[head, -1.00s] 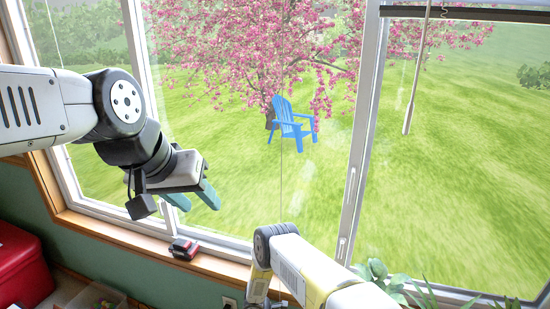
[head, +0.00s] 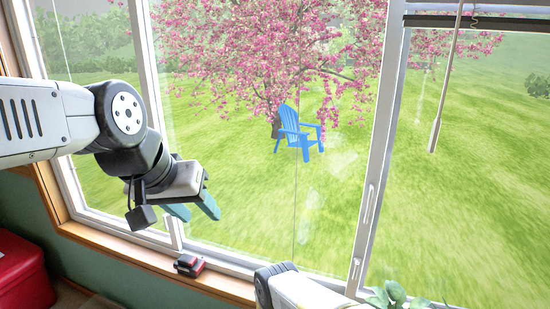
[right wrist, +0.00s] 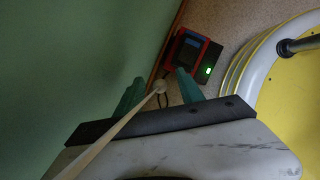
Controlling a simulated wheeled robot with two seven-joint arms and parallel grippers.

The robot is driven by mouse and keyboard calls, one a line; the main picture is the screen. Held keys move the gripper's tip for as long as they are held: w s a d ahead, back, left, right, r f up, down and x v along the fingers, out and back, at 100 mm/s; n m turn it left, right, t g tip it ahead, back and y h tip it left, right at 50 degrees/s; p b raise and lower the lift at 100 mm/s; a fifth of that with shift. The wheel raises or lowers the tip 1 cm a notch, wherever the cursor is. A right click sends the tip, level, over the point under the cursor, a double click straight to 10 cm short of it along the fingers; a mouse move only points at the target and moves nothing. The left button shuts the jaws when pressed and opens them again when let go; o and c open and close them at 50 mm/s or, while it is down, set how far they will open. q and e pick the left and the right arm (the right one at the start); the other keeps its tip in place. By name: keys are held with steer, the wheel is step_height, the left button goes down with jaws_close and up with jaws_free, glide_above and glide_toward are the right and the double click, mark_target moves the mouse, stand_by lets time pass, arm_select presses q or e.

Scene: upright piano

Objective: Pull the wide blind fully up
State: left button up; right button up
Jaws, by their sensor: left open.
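The lower edge of a raised blind (head: 470,20) shows at the top right of the head view, over the right window pane; I cannot tell whether it is the wide one. A pale wand (head: 436,125) hangs below it. A thin cord (head: 296,195) hangs before the middle pane. My left gripper (head: 193,212) is open and empty, apart from the cord. My right gripper is out of the head view; in the right wrist view its teal fingers (right wrist: 160,92) are apart. A pale cord-like strip (right wrist: 105,137) ends in a small knob (right wrist: 160,86) seen between them; contact is unclear.
A small red-and-black object (head: 189,265) sits on the wooden sill (head: 150,262). A red box (head: 22,272) stands at the lower left. Leaves (head: 390,296) show bottom right. The wrist view shows a red-framed device (right wrist: 192,50) and a yellow-and-white round object (right wrist: 290,85).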

steer(key=shift+r, duration=0.15)
steer(key=shift+v, duration=2.4)
steer(key=shift+a, duration=0.1)
